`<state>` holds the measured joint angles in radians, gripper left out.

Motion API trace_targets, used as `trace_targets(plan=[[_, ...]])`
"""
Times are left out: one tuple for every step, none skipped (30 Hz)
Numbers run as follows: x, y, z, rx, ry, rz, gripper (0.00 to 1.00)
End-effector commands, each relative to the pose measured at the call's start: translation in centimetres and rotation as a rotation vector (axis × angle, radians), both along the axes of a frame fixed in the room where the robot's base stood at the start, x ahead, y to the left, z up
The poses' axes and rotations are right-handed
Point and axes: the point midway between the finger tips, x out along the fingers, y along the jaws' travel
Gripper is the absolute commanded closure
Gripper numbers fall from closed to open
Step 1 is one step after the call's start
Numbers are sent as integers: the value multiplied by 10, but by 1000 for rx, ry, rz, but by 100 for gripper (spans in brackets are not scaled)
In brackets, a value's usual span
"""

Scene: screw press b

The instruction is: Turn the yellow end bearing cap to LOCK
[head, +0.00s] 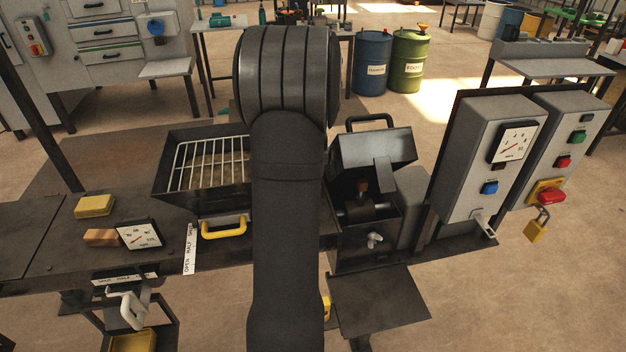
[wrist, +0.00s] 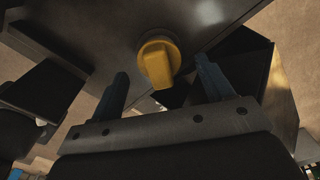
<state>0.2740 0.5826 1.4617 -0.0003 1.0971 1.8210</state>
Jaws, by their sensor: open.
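The yellow end bearing cap (wrist: 159,60) shows in the wrist view. It is a round knob with a raised grip bar, set on a dark flat face. My gripper (wrist: 162,85) is open, with one finger on each side below the cap in the picture. The fingers look apart from the cap, and nothing is between them. No LOCK mark can be made out. In the head view my arm covers the middle, and a small yellow piece (head: 326,308) shows at its right edge; I cannot tell whether it is the cap.
A dark bench carries a tray with a wire rack (head: 208,165) and a yellow handle (head: 223,228). Right of my arm stands a dark open-lidded box (head: 372,235) with a shelf (head: 378,300) below. Grey control boxes (head: 489,160) stand farther right. Open floor lies at the lower right.

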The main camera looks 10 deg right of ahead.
Motion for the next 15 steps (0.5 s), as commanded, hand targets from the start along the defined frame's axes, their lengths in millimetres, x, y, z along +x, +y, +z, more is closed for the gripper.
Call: trace_targets(plan=[[0, 0, -5, 1, 1, 0, 27], [0, 0, -7, 1, 2, 0, 27], [0, 0, -9, 1, 2, 0, 27], [0, 0, -10, 1, 1, 0, 27], [0, 0, -11, 1, 1, 0, 27], [0, 0, -12, 1, 1, 0, 27], [0, 0, -12, 0, 0, 0, 27], [0, 0, -12, 0, 0, 0, 27], [0, 0, -12, 0, 0, 0, 27], [0, 0, -12, 0, 0, 0, 27], [0, 0, -12, 0, 0, 0, 27], [0, 0, -12, 0, 0, 0, 27], [0, 0, -12, 0, 0, 0, 27], [0, 0, -12, 0, 0, 0, 31], [0, 0, -12, 0, 0, 0, 38]])
